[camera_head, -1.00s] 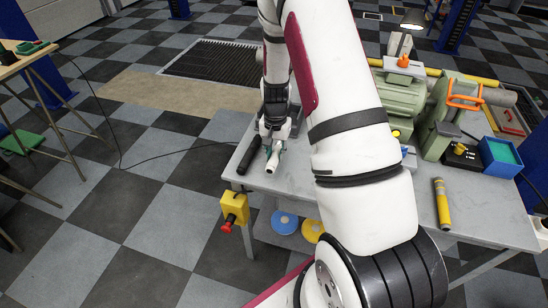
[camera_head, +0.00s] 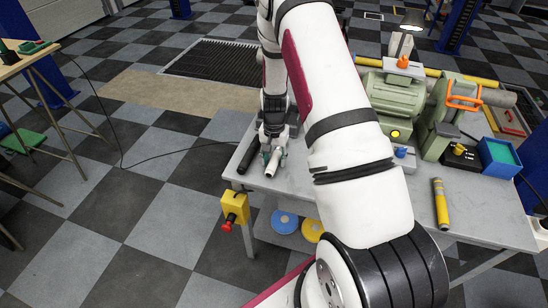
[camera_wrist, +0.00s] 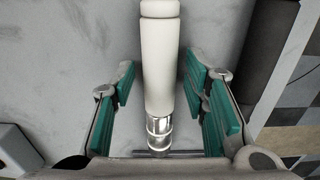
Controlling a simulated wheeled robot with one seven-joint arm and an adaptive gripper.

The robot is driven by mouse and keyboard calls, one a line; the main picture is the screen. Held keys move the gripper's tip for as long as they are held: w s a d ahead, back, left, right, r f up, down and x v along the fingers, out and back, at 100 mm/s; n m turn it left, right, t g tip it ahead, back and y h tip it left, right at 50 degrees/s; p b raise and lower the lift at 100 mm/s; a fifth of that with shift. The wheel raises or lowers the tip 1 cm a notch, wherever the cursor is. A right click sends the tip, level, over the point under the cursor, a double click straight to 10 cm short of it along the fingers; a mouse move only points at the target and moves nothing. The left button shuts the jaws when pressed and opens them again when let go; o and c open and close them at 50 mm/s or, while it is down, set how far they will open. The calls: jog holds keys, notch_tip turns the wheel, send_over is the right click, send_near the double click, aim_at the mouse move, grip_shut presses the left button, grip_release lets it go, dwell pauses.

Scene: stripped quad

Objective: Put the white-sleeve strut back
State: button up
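The white-sleeve strut (camera_wrist: 161,60) lies lengthwise on the grey bench (camera_head: 330,188), its bright metal end toward my palm in the wrist view. In the head view the strut (camera_head: 271,168) shows partly beneath the gripper, near the bench's left front corner. My gripper (camera_wrist: 158,88) is open, with one teal-padded finger on each side of the strut. A gap shows between the sleeve and each pad. In the head view my gripper (camera_head: 273,157) points down over the strut. Its place to go back to cannot be identified in these views.
A black cylinder (camera_head: 249,156) lies close to the left of the strut; it shows at right in the wrist view (camera_wrist: 270,50). A green machine (camera_head: 397,105), a blue bin (camera_head: 499,157) and a yellow tube (camera_head: 441,203) occupy the bench's right side. A red-buttoned yellow box (camera_head: 235,205) hangs at the front.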

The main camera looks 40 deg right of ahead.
notch_tip(320, 180, up, 12)
jog(key=r, duration=0.1)
notch_tip(320, 180, up, 11)
jog(key=n+t, duration=0.1)
jog(key=n, duration=0.1)
send_over(274, 159)
jog(key=s+a, duration=0.2)
jog(key=a, duration=0.4)
jog(key=s+a+r+n+t, duration=0.1)
jog(key=s+a+r+n, duration=0.25)
jog(key=s+r, duration=0.3)
jog(key=s+a+r+n+t, duration=0.2)
jog(key=s+a+r, duration=0.3)
jog(key=r, duration=0.3)
jog(key=s+a+r+n+t, duration=0.1)
jog(key=s+a+r+n, duration=0.1)
jog(key=s, duration=0.7)
jog(key=shift+s+a+n+b, duration=0.3)
jog(key=shift+a+n+b, duration=0.15)
jog(key=shift+a, duration=0.05)
